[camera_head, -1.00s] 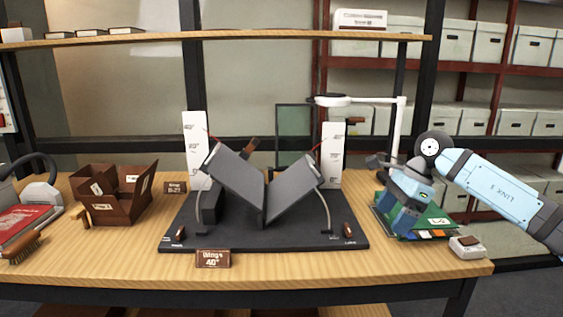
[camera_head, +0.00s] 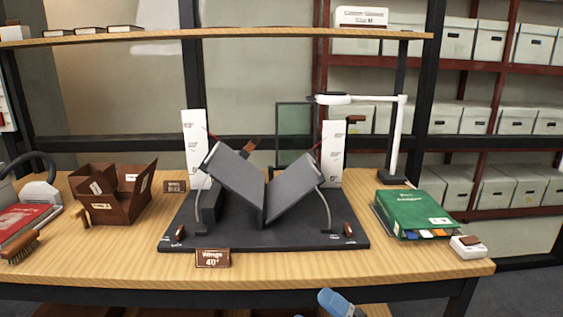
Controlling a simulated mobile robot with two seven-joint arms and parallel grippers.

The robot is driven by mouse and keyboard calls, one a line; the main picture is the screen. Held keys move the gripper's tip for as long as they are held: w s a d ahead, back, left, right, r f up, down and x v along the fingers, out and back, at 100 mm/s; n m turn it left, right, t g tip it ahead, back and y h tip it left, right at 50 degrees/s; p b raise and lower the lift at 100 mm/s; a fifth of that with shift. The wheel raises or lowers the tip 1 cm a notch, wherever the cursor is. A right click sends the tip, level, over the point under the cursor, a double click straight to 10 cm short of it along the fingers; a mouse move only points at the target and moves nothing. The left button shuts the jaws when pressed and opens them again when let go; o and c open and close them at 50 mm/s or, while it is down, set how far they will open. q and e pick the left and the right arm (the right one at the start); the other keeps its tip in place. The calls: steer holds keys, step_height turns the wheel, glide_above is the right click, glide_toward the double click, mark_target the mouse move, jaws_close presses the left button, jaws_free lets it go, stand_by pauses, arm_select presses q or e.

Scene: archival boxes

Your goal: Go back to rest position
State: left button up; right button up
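Only a small blue and grey piece of my own arm (camera_head: 338,303) shows at the bottom edge, in front of the table; no fingertips are visible on it. Neither gripper is in view. A green book (camera_head: 413,212) lies closed and flat on the right of the table, with coloured tabs along its front edge. Nothing of mine touches it. The V-shaped book cradle (camera_head: 263,190) stands empty on its dark base (camera_head: 280,240) in the middle, its two grey wings tilted apart.
A brown box (camera_head: 122,205), a brush (camera_head: 20,247) and a red book (camera_head: 22,220) are on the left. A white lamp (camera_head: 396,130) stands behind the green book, and a small white block (camera_head: 467,249) lies at the right front corner. A sign (camera_head: 212,258) stands before the cradle.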

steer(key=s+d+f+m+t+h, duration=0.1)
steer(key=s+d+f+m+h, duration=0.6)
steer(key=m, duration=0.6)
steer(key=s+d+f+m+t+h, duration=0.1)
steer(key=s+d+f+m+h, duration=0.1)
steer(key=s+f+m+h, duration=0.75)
arm_select(q)
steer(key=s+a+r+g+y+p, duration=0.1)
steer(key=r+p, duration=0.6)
steer(key=p, duration=0.9)
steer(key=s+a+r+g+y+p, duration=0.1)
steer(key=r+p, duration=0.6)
steer(key=p, duration=0.9)
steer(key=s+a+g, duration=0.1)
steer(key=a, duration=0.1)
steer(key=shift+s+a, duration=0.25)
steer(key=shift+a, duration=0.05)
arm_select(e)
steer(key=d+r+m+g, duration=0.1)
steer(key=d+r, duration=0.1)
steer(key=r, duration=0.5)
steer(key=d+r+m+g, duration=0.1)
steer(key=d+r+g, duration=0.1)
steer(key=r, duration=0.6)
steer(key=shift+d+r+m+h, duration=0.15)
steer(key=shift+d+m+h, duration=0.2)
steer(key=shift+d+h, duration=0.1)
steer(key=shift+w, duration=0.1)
